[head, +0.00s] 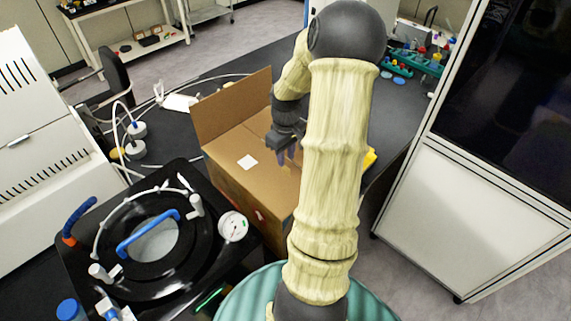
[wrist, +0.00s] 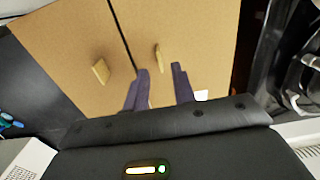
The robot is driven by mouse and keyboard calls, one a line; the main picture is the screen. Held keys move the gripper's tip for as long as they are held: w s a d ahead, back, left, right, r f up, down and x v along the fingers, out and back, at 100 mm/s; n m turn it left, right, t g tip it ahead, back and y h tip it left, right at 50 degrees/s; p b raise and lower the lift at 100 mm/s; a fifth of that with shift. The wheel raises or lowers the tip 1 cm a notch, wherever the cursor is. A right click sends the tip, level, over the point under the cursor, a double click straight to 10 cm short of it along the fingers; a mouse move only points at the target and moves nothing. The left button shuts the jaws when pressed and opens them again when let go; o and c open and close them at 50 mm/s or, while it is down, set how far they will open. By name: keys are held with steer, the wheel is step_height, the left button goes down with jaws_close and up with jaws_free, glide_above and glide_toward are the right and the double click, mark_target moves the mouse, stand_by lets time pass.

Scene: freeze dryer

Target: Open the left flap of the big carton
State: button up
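The big brown carton (head: 262,203) stands in the middle of the head view. An upright cardboard panel (head: 235,105) rises at its back. The near top flap (head: 225,155) lies flat with a white label; my arm hides the carton's right part. In the wrist view two flat flaps meet at a dark seam. The right-hand flap (wrist: 200,40) has a small tab (wrist: 158,57), and the left-hand flap (wrist: 60,45) has another tab (wrist: 100,70). My gripper (head: 287,157) is above the carton top. Its fingers (wrist: 160,68) are apart, with the right-hand flap's tab showing between their tips.
A black round-lidded apparatus (head: 150,235) with a blue handle stands at the left front of the carton. A white-framed cabinet (head: 460,205) stands on the right. Hoses and white fittings (head: 180,102) lie on the dark bench behind. The bench behind the carton has some bare room.

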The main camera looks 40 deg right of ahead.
mark_target(286, 167)
step_height(286, 167, down, 6)
steer(key=shift+r+p, duration=0.25)
steer(key=shift+p, duration=0.15)
steer(key=shift+s, duration=0.1)
jaws_close()
stand_by(1.1)
